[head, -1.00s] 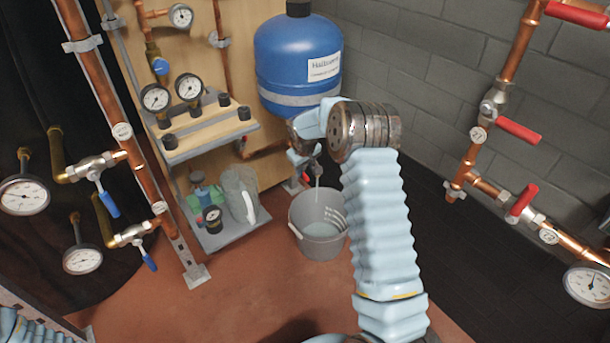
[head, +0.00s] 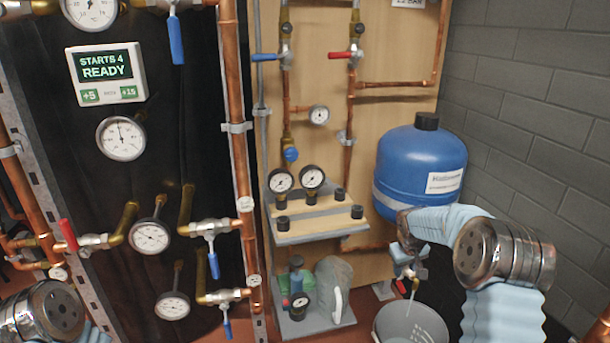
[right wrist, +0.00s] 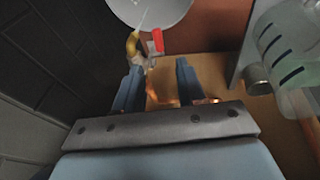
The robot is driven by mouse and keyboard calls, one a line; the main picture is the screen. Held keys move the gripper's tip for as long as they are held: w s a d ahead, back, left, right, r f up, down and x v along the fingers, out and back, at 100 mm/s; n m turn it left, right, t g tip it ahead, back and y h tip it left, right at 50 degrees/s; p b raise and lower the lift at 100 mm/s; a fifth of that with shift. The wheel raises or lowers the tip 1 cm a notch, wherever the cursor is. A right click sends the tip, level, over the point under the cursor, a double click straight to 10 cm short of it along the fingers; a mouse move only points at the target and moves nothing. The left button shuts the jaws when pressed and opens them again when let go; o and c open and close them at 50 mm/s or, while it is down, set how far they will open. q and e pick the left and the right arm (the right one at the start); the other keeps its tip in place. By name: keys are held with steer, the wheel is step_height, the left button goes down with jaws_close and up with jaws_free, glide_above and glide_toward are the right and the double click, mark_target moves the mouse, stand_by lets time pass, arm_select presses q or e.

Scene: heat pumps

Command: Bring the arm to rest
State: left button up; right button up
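My right arm reaches in from the lower right in the head view. Its gripper (head: 408,262) hangs under the blue tank (head: 421,170), close to a small drain valve. In the right wrist view, the gripper's two fingers (right wrist: 158,88) stand apart with a clear gap. The valve's red handle (right wrist: 158,41) shows just beyond the fingertips; I cannot tell whether they touch it. A thin pale stream runs from the valve towards the grey bucket (head: 404,326) below. Part of my left arm shows at the lower left; its gripper is out of view.
A shelf with two gauges (head: 318,231) stands left of the tank. Below it, a lower shelf holds a grey jug (head: 333,283). Copper pipes with blue-handled valves (head: 212,256) run at the left. A display (head: 106,76) reads "STARTS 4 READY". A block wall (head: 530,130) closes the right side.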

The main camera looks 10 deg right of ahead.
steer(key=s+a+f+g+y, duration=0.1)
steer(key=s+a+f+y, duration=0.1)
steer(key=s+a+f, duration=0.55)
steer(key=s+a+f+y, duration=0.2)
steer(key=s+a+f, duration=0.3)
steer(key=a+f, duration=0.55)
steer(key=s+a+f+m+y, duration=0.1)
steer(key=s+a+f, duration=0.1)
steer(key=s+a, duration=0.3)
steer(key=s+a+f+m+g+y, duration=0.1)
steer(key=s+a, duration=0.5)
steer(key=s, duration=0.7)
steer(key=shift+s+f+p, duration=0.15)
steer(key=shift+f+p, duration=0.15)
steer(key=shift+f, duration=0.05)
stand_by(4.1)
